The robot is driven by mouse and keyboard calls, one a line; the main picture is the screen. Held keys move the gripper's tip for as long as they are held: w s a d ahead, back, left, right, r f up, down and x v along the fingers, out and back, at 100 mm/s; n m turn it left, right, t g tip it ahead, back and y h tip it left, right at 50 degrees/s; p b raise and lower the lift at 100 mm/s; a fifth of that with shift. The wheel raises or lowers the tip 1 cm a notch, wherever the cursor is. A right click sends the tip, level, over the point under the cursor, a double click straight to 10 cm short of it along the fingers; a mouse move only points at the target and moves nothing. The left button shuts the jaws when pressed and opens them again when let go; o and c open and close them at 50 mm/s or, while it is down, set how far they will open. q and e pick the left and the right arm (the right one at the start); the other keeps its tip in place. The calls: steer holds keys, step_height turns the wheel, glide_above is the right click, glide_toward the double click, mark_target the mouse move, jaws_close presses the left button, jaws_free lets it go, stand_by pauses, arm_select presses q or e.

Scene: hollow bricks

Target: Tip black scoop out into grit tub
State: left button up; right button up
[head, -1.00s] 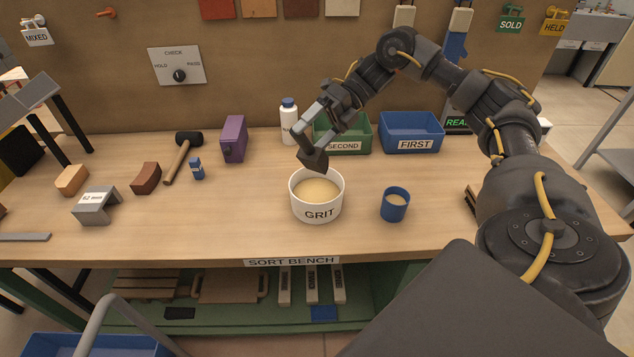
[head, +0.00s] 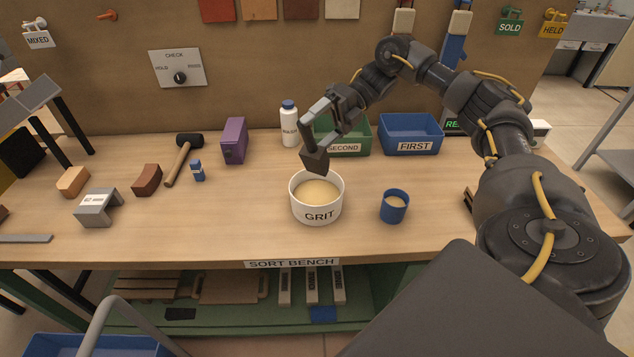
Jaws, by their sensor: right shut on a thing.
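The white grit tub (head: 317,213), labelled GRIT, stands on the bench near its front edge and holds pale tan grit. The black scoop (head: 314,160) is tilted downward just above the tub's back rim. My right gripper (head: 318,128) is shut on the scoop's handle and reaches in from the right. I cannot see inside the scoop or any grit falling from it. My left gripper is not in view.
A blue cup (head: 395,207) with pale contents stands right of the tub. A white bottle (head: 289,130), the green SECOND bin (head: 362,134) and the blue FIRST bin (head: 411,133) stand behind. A hammer (head: 180,165), a purple block (head: 234,141) and several bricks lie left.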

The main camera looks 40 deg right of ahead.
stand_by(0.4)
steer(key=shift+w+d+y, duration=0.25)
steer(key=shift+d+y, duration=0.15)
steer(key=shift+d, duration=0.1)
steer(key=shift+w+d+m+y, duration=0.15)
steer(key=shift+d+m+y, duration=0.2)
steer(key=shift+d, duration=0.2)
stand_by(1.2)
steer(key=shift+s+a+r+p, duration=0.2)
steer(key=shift+a+p, duration=0.4)
steer(key=shift+p, duration=0.5)
steer(key=shift+s+a+f+h+p, duration=0.1)
steer(key=shift+s+a+h+p, duration=0.25)
steer(key=shift+a+h+p, duration=0.4)
steer(key=shift+s+a+f+n+h, duration=0.1)
steer(key=shift+a+f+n+h, duration=0.15)
steer(key=shift+n+h, duration=0.25)
steer(key=shift+a, duration=0.1)
